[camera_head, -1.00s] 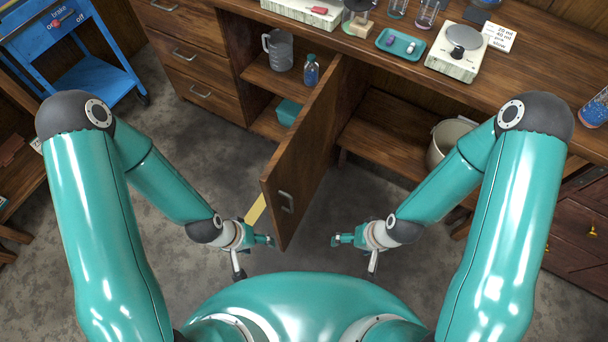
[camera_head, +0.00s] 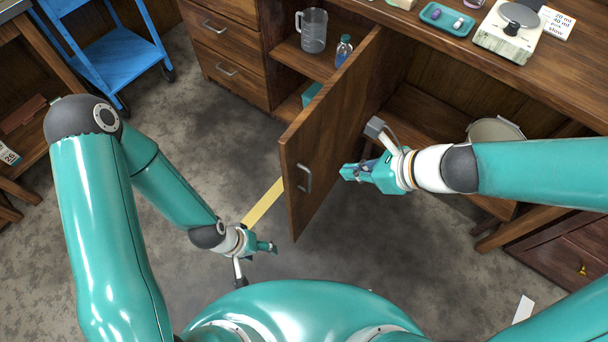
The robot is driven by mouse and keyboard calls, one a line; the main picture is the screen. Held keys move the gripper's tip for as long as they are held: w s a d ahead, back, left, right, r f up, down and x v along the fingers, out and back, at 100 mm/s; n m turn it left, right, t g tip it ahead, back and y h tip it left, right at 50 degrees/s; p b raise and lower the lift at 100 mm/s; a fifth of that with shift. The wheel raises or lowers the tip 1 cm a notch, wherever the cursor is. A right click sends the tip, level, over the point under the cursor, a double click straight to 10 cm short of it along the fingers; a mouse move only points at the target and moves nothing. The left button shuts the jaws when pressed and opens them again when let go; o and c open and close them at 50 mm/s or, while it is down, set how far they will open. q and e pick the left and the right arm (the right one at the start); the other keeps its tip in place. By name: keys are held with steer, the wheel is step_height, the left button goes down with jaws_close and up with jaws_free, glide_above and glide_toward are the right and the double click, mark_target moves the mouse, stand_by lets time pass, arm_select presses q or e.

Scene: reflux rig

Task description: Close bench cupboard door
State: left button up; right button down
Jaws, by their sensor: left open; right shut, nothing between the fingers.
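The brown wooden cupboard door (camera_head: 332,150) stands open, swung out from the bench toward me. Its metal handle (camera_head: 304,178) is on the right face, near the front edge. My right gripper (camera_head: 345,173) is shut and empty, to the right of the door at about the handle's height in the picture. A gap shows between it and the handle. My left gripper (camera_head: 262,262) is open and empty, low and to the left of the door's near edge. The cupboard (camera_head: 303,58) behind the door shows shelves with a jug, a bottle and a teal box.
A glass jug (camera_head: 313,30) and a blue bottle (camera_head: 344,50) stand on the upper shelf. A bucket (camera_head: 494,130) stands in the open bay at right. A yellow strip (camera_head: 263,203) lies left of the door. A blue cart (camera_head: 105,50) is at left. Grey floor is clear between.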

steer(key=b, duration=0.6)
glide_toward(295, 164)
steer(key=x, duration=0.5)
steer(key=shift+s+d+f, duration=0.15)
steer(key=shift+d+f, duration=0.15)
steer(key=shift+f, duration=0.15)
arm_select(q)
step_height(295, 164, down, 7)
arm_select(e)
steer(key=shift+w+a, duration=0.35)
steer(key=shift+a, duration=0.2)
arm_select(q)
steer(key=shift+a+r, duration=0.1)
